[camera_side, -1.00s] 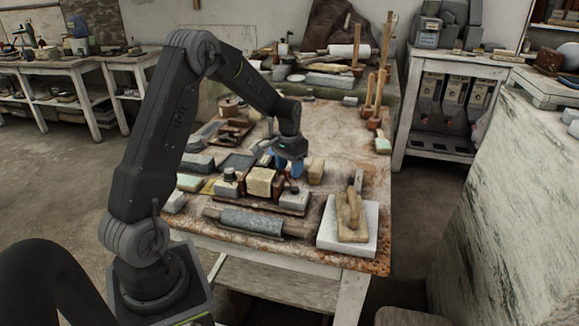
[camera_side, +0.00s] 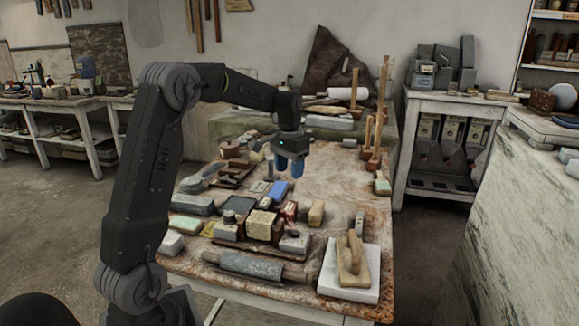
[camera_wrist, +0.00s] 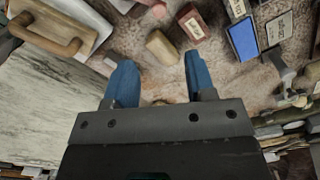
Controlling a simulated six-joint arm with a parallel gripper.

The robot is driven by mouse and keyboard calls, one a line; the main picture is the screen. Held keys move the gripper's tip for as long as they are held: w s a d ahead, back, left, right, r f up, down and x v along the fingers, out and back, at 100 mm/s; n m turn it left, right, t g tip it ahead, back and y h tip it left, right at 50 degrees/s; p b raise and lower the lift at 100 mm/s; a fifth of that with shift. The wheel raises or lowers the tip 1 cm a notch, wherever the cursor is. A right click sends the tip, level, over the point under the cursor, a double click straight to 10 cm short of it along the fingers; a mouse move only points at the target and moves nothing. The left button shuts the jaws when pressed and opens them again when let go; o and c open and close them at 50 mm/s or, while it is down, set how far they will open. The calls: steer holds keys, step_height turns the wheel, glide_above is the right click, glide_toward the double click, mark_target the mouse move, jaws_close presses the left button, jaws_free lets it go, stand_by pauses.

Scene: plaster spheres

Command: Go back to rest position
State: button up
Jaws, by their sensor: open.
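My gripper (camera_side: 290,166) hangs above the middle of the worktable (camera_side: 335,200), pointing down. Its two blue fingers stand apart with nothing between them, as the wrist view (camera_wrist: 161,82) also shows. The fingertips are clear of the objects below. No plaster sphere can be made out on the table.
Several blocks and tools crowd the table's left and front, including a yellowish block (camera_side: 260,225) and a blue-topped box (camera_side: 279,190). A wooden-handled float (camera_side: 353,258) lies on a white slab at front right. Upright mallets (camera_side: 375,140) stand at the back right. The table's middle right is bare.

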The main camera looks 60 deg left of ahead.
steer(key=shift+r, duration=0.2)
steer(key=s+d+r+m+t, duration=0.1)
steer(key=s+d+r, duration=0.25)
steer(key=d, duration=0.45)
steer(key=s+d+r+m+t, duration=0.1)
steer(key=s+d+r+t, duration=0.15)
steer(key=s+d, duration=0.45)
steer(key=s+d+f+m+t, duration=0.1)
steer(key=s+d+t, duration=0.1)
steer(key=s+d, duration=0.8)
steer(key=shift+s+d+f, duration=0.15)
steer(key=shift+d+f, duration=0.05)
steer(key=shift+f, duration=0.1)
